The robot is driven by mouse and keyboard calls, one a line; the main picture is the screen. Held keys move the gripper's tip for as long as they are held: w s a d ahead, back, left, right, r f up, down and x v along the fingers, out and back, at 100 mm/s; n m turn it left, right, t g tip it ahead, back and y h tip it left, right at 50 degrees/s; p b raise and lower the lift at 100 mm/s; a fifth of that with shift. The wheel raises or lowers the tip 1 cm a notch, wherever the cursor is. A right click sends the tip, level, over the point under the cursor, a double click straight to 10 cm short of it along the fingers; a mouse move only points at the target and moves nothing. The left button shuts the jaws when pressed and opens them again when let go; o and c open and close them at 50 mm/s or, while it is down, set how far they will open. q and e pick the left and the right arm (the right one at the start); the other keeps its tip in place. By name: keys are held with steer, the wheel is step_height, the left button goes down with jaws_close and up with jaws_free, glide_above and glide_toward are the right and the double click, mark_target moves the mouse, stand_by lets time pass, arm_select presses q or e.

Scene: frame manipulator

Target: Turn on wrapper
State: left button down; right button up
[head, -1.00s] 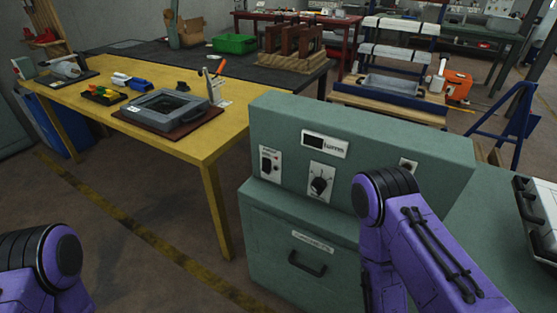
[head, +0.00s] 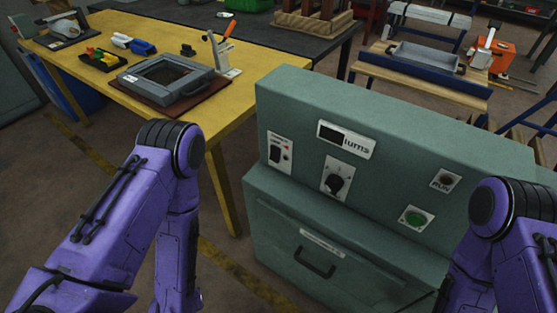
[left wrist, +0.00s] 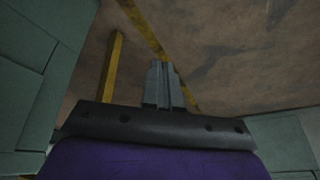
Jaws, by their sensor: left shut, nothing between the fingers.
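The wrapper appears to be the grey-green machine (head: 390,130) in the head view. Its front carries a left switch plate (head: 280,152), a small dark display (head: 331,134), a black rotary knob (head: 336,184), a green round button (head: 414,218) and another small round control (head: 445,181). I cannot tell whether it is on. My left gripper (left wrist: 168,72) shows in the left wrist view, shut and empty, over the floor and apart from the machine's controls. In the head view both my forearms show, but neither gripper does; my right gripper is out of sight.
A yellow table (head: 215,110) with a framed device (head: 165,75) and small coloured parts stands to the left. A drawer handle (head: 314,262) sits low on the machine. Floor with a yellow stripe lies between. A trestle (head: 420,88) stands behind.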

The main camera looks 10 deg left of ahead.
mark_target(274, 159)
arm_select(q)
steer(key=w+d+r+n+t+h+b, duration=0.2)
steer(key=w+d+r+t, duration=0.15)
steer(key=w, duration=0.55)
steer(key=w+d+r+n+t+h+b, duration=0.1)
steer(key=w+d+r+n+t+h, duration=0.25)
steer(key=w, duration=0.55)
steer(key=w+d+r+n+t+h, duration=0.1)
steer(key=w+r+t, duration=0.1)
steer(key=r, duration=0.5)
steer(key=w+r+t+h+b, duration=0.1)
steer(key=w+r+t+h, duration=0.1)
steer(key=r, duration=0.5)
steer(key=shift+w+d+n+t, duration=0.35)
steer(key=shift+w+t, duration=0.25)
steer(key=shift+w, duration=0.2)
steer(key=shift+f+h, duration=0.1)
steer(key=shift+h, duration=0.15)
steer(key=p+x, duration=0.1)
steer(key=x, duration=1.3)
